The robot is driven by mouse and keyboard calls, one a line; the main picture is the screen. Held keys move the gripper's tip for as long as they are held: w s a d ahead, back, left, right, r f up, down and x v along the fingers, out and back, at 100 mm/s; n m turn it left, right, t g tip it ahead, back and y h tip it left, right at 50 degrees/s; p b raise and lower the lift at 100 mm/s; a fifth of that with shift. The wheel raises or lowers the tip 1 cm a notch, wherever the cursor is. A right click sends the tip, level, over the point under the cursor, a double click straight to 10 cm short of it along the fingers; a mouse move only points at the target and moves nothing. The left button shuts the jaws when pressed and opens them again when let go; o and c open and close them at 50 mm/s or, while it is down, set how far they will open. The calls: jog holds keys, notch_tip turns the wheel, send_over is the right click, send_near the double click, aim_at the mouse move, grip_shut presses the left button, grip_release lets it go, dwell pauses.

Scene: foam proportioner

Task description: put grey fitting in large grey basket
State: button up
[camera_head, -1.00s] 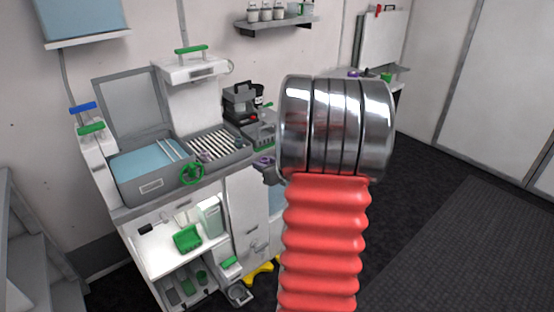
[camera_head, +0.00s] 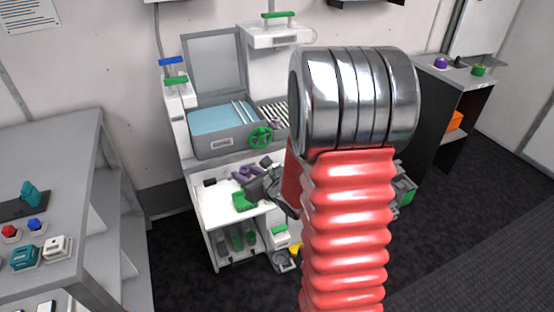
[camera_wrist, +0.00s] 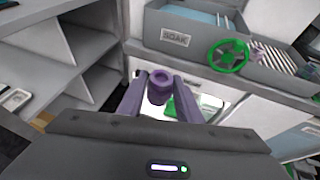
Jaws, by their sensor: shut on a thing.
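My gripper (camera_wrist: 158,96) is shut on a small hollow purplish-grey fitting (camera_wrist: 160,84), its open round end facing up between the two fingertips. In the head view my gripper (camera_head: 245,173) shows in front of the bench's open lower bay, partly hidden by my red arm. I cannot make out the fitting clearly there. A large grey tub labelled SOAK (camera_wrist: 174,40) stands on the bench top beyond and above the gripper; it also shows in the head view (camera_head: 222,143). A small grey open container (camera_head: 286,262) stands low by the bench's foot. I cannot tell which is the large grey basket.
A green tray (camera_head: 244,201) lies in the bay below. A grey shelf unit (camera_head: 100,190) with buttons stands at left. Dark floor between it and the bench is clear.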

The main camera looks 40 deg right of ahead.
jog(key=a+f+n+y, duration=0.2)
jog(key=a+n+y, duration=0.1)
jog(key=a, duration=1.4)
jog(key=shift+f+g+y, duration=0.2)
jog(key=shift+g+y, duration=0.1)
